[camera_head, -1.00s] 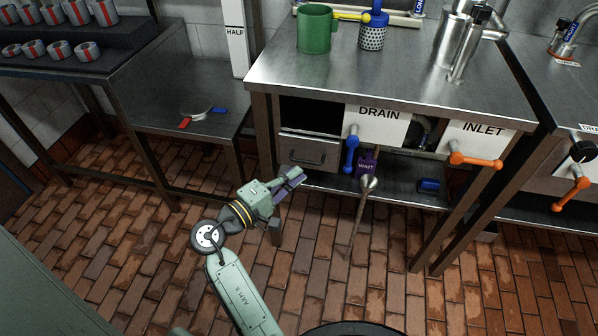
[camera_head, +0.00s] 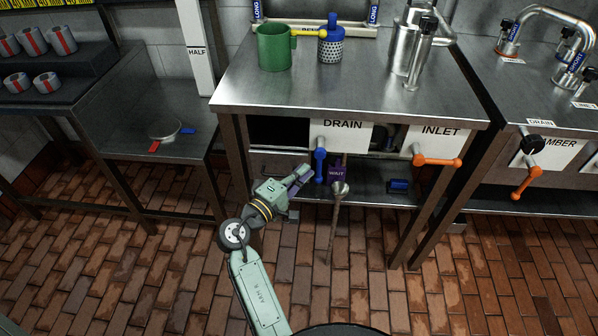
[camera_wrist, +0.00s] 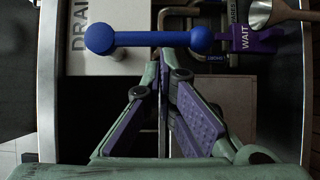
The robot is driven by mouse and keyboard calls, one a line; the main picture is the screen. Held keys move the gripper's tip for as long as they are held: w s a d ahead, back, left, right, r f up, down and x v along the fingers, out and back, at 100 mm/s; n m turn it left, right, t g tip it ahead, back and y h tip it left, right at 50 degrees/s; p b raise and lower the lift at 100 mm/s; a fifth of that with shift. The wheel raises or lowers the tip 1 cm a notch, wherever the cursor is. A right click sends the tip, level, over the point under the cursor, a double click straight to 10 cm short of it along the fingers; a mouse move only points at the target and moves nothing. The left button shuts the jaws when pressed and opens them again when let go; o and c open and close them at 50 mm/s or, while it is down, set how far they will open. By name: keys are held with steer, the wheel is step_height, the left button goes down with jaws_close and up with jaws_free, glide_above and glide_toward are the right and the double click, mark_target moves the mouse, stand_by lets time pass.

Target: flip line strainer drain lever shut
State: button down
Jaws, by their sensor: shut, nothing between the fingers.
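The blue drain lever (camera_head: 319,166) hangs straight down from the white DRAIN plate (camera_head: 342,135) on the bench front. In the wrist view the lever (camera_wrist: 150,39) runs across the top, a round knob at each end. My gripper (camera_head: 304,172) is shut and empty, just left of the lever's lower part. In the wrist view its fingertips (camera_wrist: 165,62) point at the middle of the lever bar; I cannot tell whether they touch it. A blue-topped perforated strainer (camera_head: 330,47) stands on the bench top.
A purple WAIT tag (camera_head: 337,173) and a hanging ladle (camera_head: 340,188) are close right of the lever. The orange INLET lever (camera_head: 437,161) is farther right. A drawer (camera_head: 275,164) lies left. A green mug (camera_head: 273,46) stands on the bench top (camera_head: 235,90).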

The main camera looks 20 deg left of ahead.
mark_target(319, 180)
steer(key=shift+w+d+f+n+t+b, duration=0.15)
steer(key=shift+d+f+n+t+b, duration=0.25)
steer(key=shift+d+n+t+b, duration=0.4)
steer(key=d+n+t+b, duration=0.1)
steer(key=n, duration=0.1)
steer(key=d+n+t+b, duration=0.1)
steer(key=n+b, duration=0.1)
steer(key=w+f+n+y+b, duration=0.1)
steer(key=n, duration=0.1)
steer(key=shift+d+f+t, duration=0.1)
steer(key=shift+d+t, duration=0.3)
steer(key=shift+w+d+r+n+t+y+b, duration=0.2)
steer(key=shift+d+r+n+b, duration=0.25)
steer(key=shift+d, duration=0.4)
steer(key=shift+w+d+r+n+t+y+b, duration=0.15)
steer(key=shift+w+d+r+n+b, duration=0.15)
steer(key=shift+d+r+b, duration=0.35)
steer(key=shift+w+d+r+n+t+y+b, duration=0.2)
steer(key=shift+d+r+n, duration=0.25)
steer(key=shift+d, duration=0.55)
steer(key=shift+w+d+r, duration=0.1)
steer(key=shift+d+r, duration=0.2)
stand_by(0.6)
stand_by(1.0)
